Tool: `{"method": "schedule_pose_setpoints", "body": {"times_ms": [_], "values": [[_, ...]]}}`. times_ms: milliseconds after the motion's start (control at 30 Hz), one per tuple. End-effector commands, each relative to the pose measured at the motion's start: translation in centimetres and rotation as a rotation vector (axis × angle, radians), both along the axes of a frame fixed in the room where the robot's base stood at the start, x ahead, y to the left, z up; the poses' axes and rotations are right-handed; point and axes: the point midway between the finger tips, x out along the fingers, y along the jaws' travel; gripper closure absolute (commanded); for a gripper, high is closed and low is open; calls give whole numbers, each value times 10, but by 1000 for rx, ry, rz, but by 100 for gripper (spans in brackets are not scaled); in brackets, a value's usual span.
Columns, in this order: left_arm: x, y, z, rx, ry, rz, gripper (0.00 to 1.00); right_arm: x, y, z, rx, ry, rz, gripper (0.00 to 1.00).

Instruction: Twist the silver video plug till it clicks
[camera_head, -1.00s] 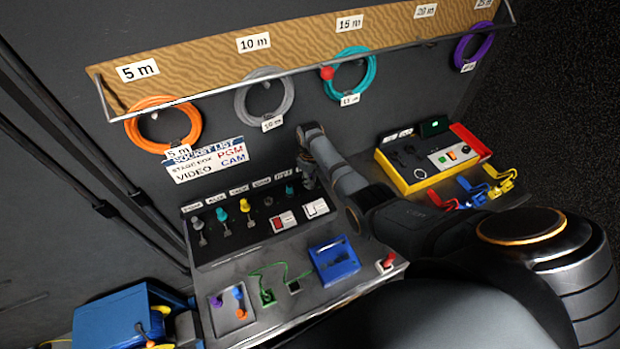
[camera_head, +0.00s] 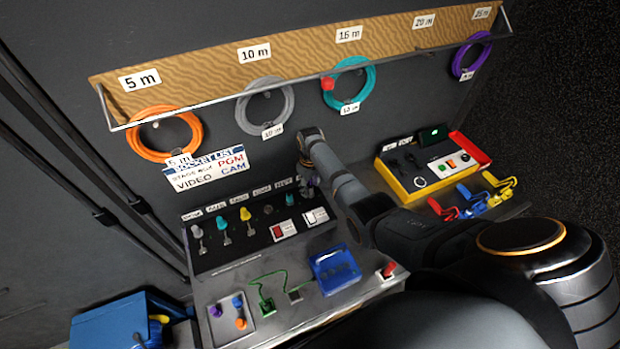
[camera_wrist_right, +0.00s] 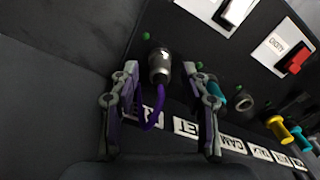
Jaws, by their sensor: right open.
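The silver video plug (camera_wrist_right: 159,64) stands at the end of the socket row in the right wrist view, with a purple cable looping from it. My right gripper (camera_wrist_right: 160,72) is open, with one finger on each side of the plug. Gaps show between the fingers and the plug, so it is not gripped. In the head view my right gripper (camera_head: 311,178) is at the right end of the socket row and largely hides the plug. Whether the plug is fully seated cannot be told. My left gripper is not in view.
A teal plug (camera_wrist_right: 215,94) sits close beside one right finger. Yellow, teal and grey plugs continue along the black panel (camera_head: 240,255). Red and white switches (camera_head: 283,230) lie in front. A blue box (camera_head: 335,268) stands on the desk. Coiled cables hang on the wall behind.

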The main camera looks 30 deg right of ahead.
Motion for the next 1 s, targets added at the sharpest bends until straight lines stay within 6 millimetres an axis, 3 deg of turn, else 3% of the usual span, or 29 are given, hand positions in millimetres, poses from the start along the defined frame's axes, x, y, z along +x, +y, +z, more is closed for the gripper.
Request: {"method": "schedule_pose_setpoints", "body": {"times_ms": [300,433,600,1000], "values": [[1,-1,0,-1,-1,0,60,1,0,74,0,-4,0,53],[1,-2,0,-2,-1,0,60,0,0,96,0,-2,0,53],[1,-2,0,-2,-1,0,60,0,0,108,0,0,-1,53],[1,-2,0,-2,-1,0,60,0,0,108,0,1,0,53]]}}
